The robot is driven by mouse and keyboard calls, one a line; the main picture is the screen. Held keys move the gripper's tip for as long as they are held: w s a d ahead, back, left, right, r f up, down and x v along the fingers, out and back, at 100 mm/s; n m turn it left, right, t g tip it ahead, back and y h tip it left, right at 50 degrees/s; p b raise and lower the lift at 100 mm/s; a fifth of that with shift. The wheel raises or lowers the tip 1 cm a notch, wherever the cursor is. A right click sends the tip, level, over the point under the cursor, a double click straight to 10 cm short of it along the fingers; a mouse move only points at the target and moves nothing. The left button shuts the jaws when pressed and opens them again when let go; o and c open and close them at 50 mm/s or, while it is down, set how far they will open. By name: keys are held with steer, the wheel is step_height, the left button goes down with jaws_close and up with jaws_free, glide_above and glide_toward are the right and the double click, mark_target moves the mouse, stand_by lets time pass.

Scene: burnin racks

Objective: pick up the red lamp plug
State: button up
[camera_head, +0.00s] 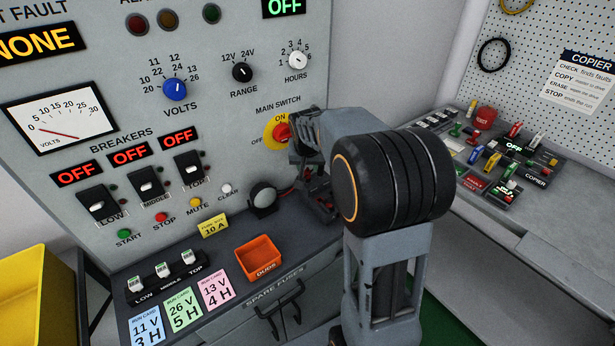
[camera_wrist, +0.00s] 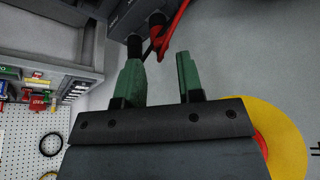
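My gripper (camera_wrist: 160,70) is open in the wrist view, with its two green fingers apart and nothing visible between them. A red, slender piece (camera_wrist: 176,27), which looks like the red lamp plug or its lead, lies just beyond the fingertips. It sits beside a dark cylindrical piece (camera_wrist: 157,20). A second dark post shows beyond the left finger. I cannot tell whether any finger touches these parts. In the head view, a thin red lead runs from near the round lamp (camera_head: 263,195) toward dark parts by my gripper. My arm partly hides that area.
The yellow-and-red main switch (camera_head: 278,133) is close to my wrist; its yellow disc also shows in the wrist view (camera_wrist: 286,135). An orange duds bin (camera_head: 258,258) stands on the ledge. A copier bench (camera_head: 520,235) is at the right. A yellow bin (camera_head: 40,300) stands lower left.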

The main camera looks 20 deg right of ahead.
mark_target(307, 170)
steer(key=shift+p+x, duration=0.45)
steer(key=shift+x, duration=2.2)
steer(key=c, duration=0.5)
steer(key=shift+r, duration=0.1)
steer(key=shift+r, duration=0.5)
step_height(307, 170, up, 2)
steer(key=shift+r, duration=0.1)
steer(key=s+d+r, duration=0.1)
steer(key=s+r, duration=0.2)
steer(key=s, duration=0.1)
steer(key=s+r+b, duration=0.1)
steer(key=s+r, duration=0.2)
steer(key=s, duration=0.2)
steer(key=s+d+r+b, duration=0.1)
steer(key=s+r, duration=0.2)
steer(key=s, duration=0.2)
steer(key=shift+d+r, duration=0.3)
steer(key=shift+r, duration=0.05)
